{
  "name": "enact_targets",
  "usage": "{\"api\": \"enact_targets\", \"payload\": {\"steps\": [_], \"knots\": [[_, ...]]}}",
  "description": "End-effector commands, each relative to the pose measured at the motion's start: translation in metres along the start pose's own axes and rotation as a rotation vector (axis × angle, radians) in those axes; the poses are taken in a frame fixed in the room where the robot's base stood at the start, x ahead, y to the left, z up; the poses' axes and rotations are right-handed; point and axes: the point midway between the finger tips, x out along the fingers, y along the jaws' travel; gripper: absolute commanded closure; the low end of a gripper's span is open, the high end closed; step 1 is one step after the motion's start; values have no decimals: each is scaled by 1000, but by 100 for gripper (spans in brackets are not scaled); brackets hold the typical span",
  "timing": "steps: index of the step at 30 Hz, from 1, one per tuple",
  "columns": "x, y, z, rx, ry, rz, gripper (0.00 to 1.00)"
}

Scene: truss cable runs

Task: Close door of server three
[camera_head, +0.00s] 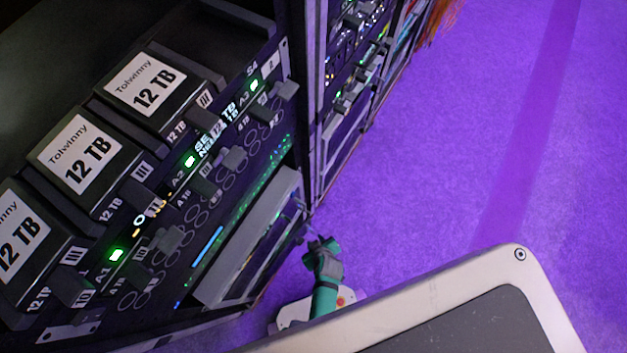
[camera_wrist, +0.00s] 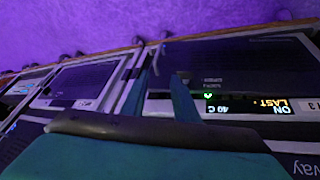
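A light grey rectangular frame (camera_head: 228,262), which looks like a server door, stands out from the lower front of the near rack in the head view. I cannot read a number three on it. My gripper (camera_head: 322,243) is low beside the rack, just right of this frame, and seems apart from it. In the wrist view two teal fingers stand apart with nothing seen between them, so my gripper (camera_wrist: 159,88) looks open. Beyond them is a dark server front with a lit display (camera_wrist: 248,106), upside down, reading "ON" and "40 C". Contact there is hard to tell.
Several black drives (camera_head: 82,160) marked "12 TB" sit in the near rack (camera_head: 215,165), with small latches and green lights. Another rack (camera_head: 345,90) stands farther back. The purple floor (camera_head: 450,150) to the right is clear.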

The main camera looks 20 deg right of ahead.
Motion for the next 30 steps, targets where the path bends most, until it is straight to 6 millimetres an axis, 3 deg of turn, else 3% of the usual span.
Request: {"api": "enact_targets", "payload": {"steps": [4, 11, 17, 30], "knots": [[32, 17, 2, -32, -44, -95, 73], [50, 29, 3, -67, -62, -180, 73], [62, 28, 4, -69, -63, -190, 73], [122, 16, 7, -70, -63, -190, 73]]}}
